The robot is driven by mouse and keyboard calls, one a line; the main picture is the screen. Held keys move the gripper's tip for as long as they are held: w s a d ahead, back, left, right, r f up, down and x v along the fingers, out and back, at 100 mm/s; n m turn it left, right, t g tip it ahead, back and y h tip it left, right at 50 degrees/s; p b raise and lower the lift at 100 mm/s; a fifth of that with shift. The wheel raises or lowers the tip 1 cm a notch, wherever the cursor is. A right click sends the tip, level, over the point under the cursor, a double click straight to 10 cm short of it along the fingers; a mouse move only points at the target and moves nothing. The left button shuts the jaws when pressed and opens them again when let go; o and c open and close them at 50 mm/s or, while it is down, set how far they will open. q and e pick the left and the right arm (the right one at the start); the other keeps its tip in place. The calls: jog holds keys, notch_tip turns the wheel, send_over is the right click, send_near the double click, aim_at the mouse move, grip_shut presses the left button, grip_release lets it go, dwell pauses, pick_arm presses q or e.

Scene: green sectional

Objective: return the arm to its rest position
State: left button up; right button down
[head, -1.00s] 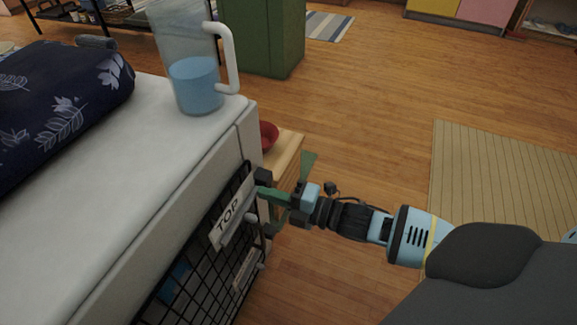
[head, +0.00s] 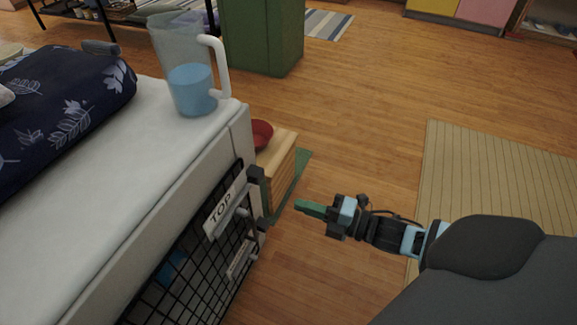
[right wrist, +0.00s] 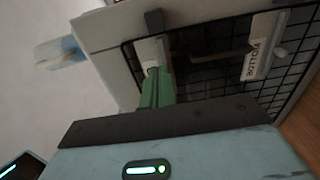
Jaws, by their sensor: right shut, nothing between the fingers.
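My right gripper (head: 303,207) is at the right of the white cabinet (head: 136,190), clear of its wire-grid front (head: 190,255). Its green fingers are together with nothing between them, pointing left toward the cabinet. In the right wrist view, the green fingers (right wrist: 157,88) show in front of the grid front. My right arm (head: 385,232) reaches in from the lower right. My left gripper is not in view.
The grid front carries a TOP label (head: 222,210) and a lower handle. A pitcher of blue liquid (head: 190,90) stands near the cabinet's edge. A red bowl (head: 262,134) sits on a wooden stand (head: 278,160). Open floor lies right, with a beige mat (head: 490,180).

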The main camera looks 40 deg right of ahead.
jog(key=shift+v, duration=1.3)
